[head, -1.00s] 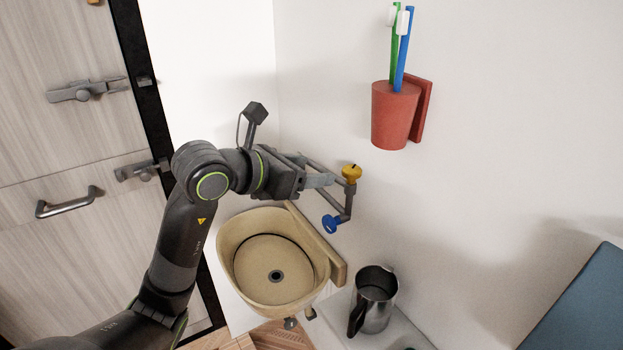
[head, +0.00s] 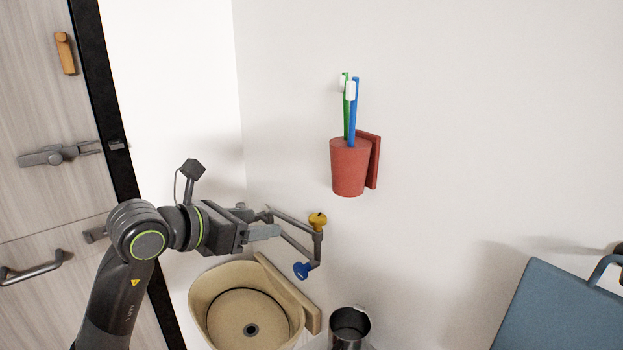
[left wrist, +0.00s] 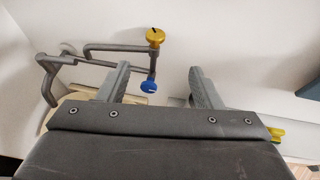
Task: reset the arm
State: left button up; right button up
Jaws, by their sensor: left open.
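My left gripper (head: 272,229) is open and empty, left of the wall tap in the head view. The tap has a yellow knob (head: 318,221) on top and a blue knob (head: 302,270) below, on grey pipes. In the left wrist view, the gripper's two fingers (left wrist: 160,86) stand apart. The yellow knob (left wrist: 155,36) and blue knob (left wrist: 150,87) show beyond them, nearer the left finger. The arm partly hides the tap's pipes in the head view. My right gripper is not in view.
A beige basin (head: 212,290) is below the tap. A metal jug (head: 349,328) stands right of it. A red cup (head: 349,168) with toothbrushes hangs on the wall. A blue board-like object (head: 560,308) is at lower right. A wooden door (head: 40,190) with handles is left.

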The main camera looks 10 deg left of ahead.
pick_arm(q)
jog(key=s+d+r+h, duration=0.1)
jog(key=s+d+h, duration=0.4)
jog(key=s+h, duration=0.15)
jog(key=s+a+r+n+t+h, duration=0.3)
jog(key=a+r+n+t+h, duration=0.15)
jog(key=n+t, duration=0.35)
jog(key=a+f+n+t+y, duration=0.35)
jog(key=a+n+y, duration=0.25)
jog(key=n+y, duration=0.55)
jog(key=a+f+n+t+y, duration=0.2)
jog(key=a+f+n+y, duration=0.2)
jog(key=a+n+y, duration=0.55)
jog(key=s+a+f+n+g+y, duration=0.2)
jog(key=f+n+g+y, duration=0.15)
jog(key=f+n, duration=0.25)
jog(key=s+a+f+n+g+y, duration=0.1)
jog(key=s+f+n+g+y, duration=0.1)
jog(key=f+n+g, duration=0.4)
jog(key=s+d+f+n+g+h, duration=0.1)
jog(key=s+d+f+g+h, duration=0.2)
jog(key=s+f+g, duration=0.55)
jog(key=s+d+f+n+g+h, duration=0.2)
jog(key=s+f+g+h, duration=0.1)
jog(key=s+f, duration=0.9)
notch_tip(320, 180, down, 26)
jog(key=w+a+g, duration=0.1)
jog(key=s+d+f+g+b, duration=0.1)
jog(key=s+f, duration=1.4)
jog(key=f, duration=0.1)
